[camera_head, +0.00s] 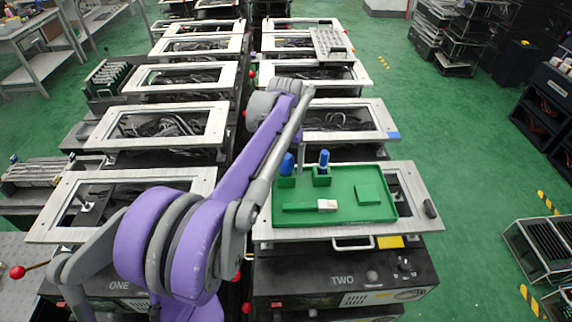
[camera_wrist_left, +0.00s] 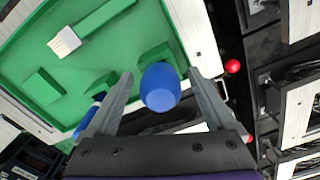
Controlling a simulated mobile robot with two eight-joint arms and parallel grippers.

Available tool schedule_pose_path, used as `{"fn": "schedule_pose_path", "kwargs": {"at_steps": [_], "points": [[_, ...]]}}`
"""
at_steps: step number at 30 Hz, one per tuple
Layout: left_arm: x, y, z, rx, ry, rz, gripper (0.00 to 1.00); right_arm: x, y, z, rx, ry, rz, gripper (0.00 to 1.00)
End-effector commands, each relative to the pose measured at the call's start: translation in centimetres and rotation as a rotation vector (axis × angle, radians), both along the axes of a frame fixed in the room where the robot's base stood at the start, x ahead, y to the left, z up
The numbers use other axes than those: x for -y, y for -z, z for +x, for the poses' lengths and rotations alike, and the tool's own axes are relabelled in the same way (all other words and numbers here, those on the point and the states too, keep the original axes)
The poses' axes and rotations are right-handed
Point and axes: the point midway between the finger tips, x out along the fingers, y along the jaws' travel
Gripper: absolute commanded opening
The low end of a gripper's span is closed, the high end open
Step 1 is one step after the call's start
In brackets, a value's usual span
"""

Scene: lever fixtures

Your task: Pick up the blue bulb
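The blue bulb (camera_head: 287,163) stands upright in a green holder at the back left of the green tray (camera_head: 345,212). In the left wrist view the bulb (camera_wrist_left: 160,86) is large and seen from above. My left gripper (camera_wrist_left: 160,74) is open, with one finger on each side of the bulb and a small gap on both sides. In the head view my purple and grey left arm passes in front of the tray's left side, and the fingertips cannot be made out. My right gripper is in neither view.
A second blue item (camera_head: 323,160) stands in a holder close beside the bulb; it also shows near my left finger (camera_wrist_left: 92,112). A green-handled brush (camera_head: 326,205) and a green block (camera_head: 368,194) lie in the tray. Framed machines surround it.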

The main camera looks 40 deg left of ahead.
Motion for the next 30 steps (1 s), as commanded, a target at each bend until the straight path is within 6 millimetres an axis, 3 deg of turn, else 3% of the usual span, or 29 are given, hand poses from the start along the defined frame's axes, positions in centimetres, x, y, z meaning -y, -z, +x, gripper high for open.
{"fn": "schedule_pose_path", "kwargs": {"at_steps": [2, 14, 23, 30], "points": [[0.0, 0.0, 0.0, 0.000, 0.000, 0.000, 0.72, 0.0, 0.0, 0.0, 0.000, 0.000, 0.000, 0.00], [0.0, 0.0, 0.0, 0.000, 0.000, 0.000, 0.01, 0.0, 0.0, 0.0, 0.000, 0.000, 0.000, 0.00], [0.0, -0.7, 0.0, 0.000, 0.000, 0.000, 0.01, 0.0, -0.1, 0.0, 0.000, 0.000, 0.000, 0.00], [0.0, -5.1, 0.0, 0.000, -0.001, 0.000, 0.01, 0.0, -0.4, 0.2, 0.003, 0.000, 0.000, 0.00]]}}
